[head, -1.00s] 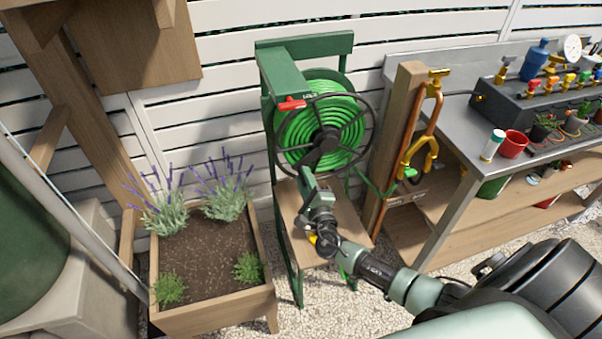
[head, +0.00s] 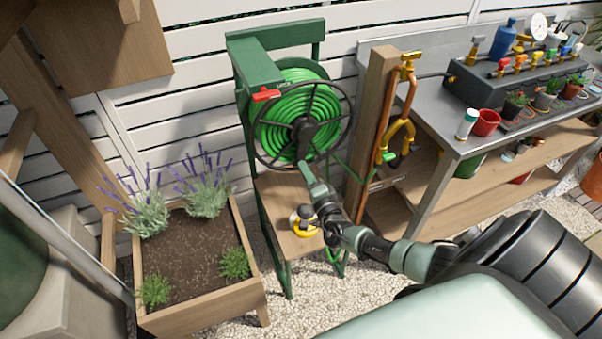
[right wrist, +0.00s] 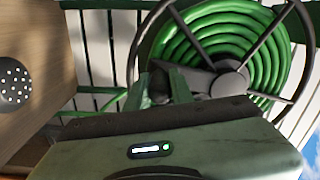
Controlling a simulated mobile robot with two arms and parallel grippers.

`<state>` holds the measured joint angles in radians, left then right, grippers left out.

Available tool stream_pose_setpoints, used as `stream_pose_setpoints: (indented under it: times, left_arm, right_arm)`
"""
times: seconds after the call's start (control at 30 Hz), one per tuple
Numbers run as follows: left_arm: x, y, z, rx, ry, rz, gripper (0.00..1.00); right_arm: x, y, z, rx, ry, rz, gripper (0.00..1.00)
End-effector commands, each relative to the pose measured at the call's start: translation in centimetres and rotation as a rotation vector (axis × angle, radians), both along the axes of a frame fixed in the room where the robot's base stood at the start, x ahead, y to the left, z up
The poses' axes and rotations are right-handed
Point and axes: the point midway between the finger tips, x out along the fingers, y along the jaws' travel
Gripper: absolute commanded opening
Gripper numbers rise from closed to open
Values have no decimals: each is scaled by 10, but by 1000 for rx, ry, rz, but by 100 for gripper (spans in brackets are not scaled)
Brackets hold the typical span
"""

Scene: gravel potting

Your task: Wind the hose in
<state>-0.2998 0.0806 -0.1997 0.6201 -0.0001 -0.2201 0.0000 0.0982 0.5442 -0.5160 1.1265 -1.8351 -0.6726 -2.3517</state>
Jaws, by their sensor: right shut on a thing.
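The hose reel stands mid-picture in the head view, with green hose (head: 278,92) wound on its drum. A black spoked wheel (head: 349,112) with a dark hub (head: 305,130) is on its front. My right gripper (head: 304,168) is just below the hub, shut on the dark crank handle. In the right wrist view, the handle (right wrist: 158,86) shows between the fingers, left of the hub. A red lever (head: 265,94) is on the green frame (head: 254,65). A length of green hose (head: 362,180) runs toward the wooden post. My left gripper is not in view.
A yellow-based fitting (head: 304,228) sits on the reel stand's wooden shelf (head: 275,197). A planter (head: 200,305) with lavender is at left. A post (head: 372,120) with a copper pipe and brass tap (head: 407,62) stands at right, beside a metal-topped bench (head: 425,95).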

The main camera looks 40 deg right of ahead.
Motion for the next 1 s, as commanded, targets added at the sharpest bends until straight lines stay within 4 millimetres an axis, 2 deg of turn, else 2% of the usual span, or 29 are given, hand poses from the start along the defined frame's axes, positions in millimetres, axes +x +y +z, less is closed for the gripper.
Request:
stream_pose_setpoints:
  times: [0.6, 0.63, 0.7, 1.0]
  left_arm:
    - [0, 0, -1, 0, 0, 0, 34]
    - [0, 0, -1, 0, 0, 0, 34]
    - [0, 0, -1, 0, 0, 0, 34]
    - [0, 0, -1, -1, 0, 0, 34]
  right_arm:
    - [-2, -6, -3, 4, 3, -3, 0]
    - [-2, -6, -3, 4, 3, -3, 28]
    - [-2, -6, -2, 4, 3, -3, 44]
    - [-2, -6, -1, 3, 1, -1, 44]
